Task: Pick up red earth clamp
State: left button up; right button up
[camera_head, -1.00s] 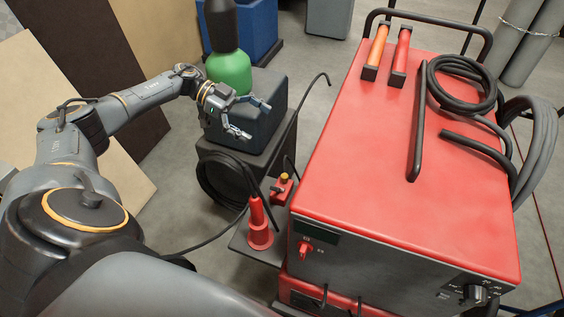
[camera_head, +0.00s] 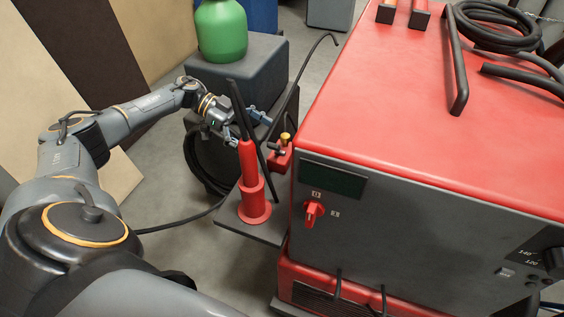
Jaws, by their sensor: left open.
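A small red clamp-like piece with a brass knob and black parts (camera_head: 280,157) sits at the back of a dark side shelf (camera_head: 232,229), against the red machine. In front of it on the shelf stands an upright red stepped holder (camera_head: 253,190) with black prongs rising from it. My left gripper (camera_head: 249,127) is open and empty, behind and above the holder and just up-left of the clamp piece. The holder's prongs partly cover the gripper. I cannot tell the exact gap between gripper and clamp piece. My right gripper is not in view.
The large red machine (camera_head: 420,120) fills the right side, with black coiled cable (camera_head: 490,35) and a black handle on top. A dark box (camera_head: 255,62) with a green cylinder (camera_head: 221,32) stands behind my gripper. A thin black cable arches beside the machine.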

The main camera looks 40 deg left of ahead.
aim_at(282, 150)
pick_arm(q)
jog(key=x, duration=0.7)
jog(key=shift+s+f+b, duration=0.1)
jog(key=shift+f+b, duration=0.15)
jog(key=shift+b, duration=0.15)
jog(key=c, duration=1.4)
jog(key=shift+r, duration=0.15)
jog(key=c, duration=0.4)
jog(key=shift+o, duration=0.2)
